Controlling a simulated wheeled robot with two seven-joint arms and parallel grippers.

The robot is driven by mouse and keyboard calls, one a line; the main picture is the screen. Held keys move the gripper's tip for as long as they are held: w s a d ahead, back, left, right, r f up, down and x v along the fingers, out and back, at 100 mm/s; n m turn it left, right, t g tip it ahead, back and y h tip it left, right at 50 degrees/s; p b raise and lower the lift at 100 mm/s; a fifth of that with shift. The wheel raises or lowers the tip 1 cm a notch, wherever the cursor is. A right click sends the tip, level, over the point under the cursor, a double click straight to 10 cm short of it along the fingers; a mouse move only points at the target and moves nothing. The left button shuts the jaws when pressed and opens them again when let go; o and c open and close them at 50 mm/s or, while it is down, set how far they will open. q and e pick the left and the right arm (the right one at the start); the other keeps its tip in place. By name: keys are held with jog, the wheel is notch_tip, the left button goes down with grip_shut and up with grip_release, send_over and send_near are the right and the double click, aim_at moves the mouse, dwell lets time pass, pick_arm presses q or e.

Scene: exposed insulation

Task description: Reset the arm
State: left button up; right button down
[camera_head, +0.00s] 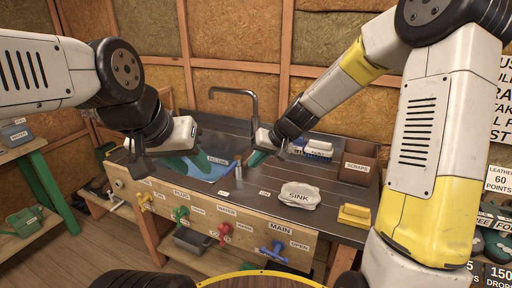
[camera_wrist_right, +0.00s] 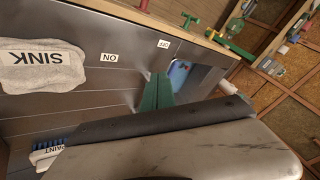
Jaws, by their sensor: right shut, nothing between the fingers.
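My right arm reaches in from the right in the head view. Its gripper (camera_head: 257,158) is over the metal counter by the basin's right edge. In the right wrist view its green fingers (camera_wrist_right: 157,92) are together and empty. The blue-lined basin (camera_head: 216,173) shows below and between the grippers.
A faucet (camera_head: 253,103) rises behind the basin. On the counter (camera_head: 252,200) are a white cloth marked SINK (camera_head: 299,196), a yellow block (camera_head: 355,214), brushes (camera_head: 318,148) and a brown SCRAPS bin (camera_head: 358,163). Colored valves (camera_head: 181,213) line the wooden front.

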jog(key=s+d+r+h, duration=0.1)
jog(key=s+d+r, duration=0.3)
jog(key=s, duration=0.4)
jog(key=s+d+r+m+t+h, duration=0.1)
jog(key=s+d+r, duration=0.4)
jog(key=s+d, duration=0.2)
jog(key=s+d+r+t+h, duration=0.1)
jog(key=s+d+r+h, duration=0.1)
jog(key=s+d+r, duration=0.3)
jog(key=s, duration=0.4)
jog(key=shift+s+d+r+m, duration=0.2)
jog(key=shift+d+r+m, duration=0.05)
jog(key=shift+d+m, duration=0.15)
jog(key=shift+a, duration=0.15)
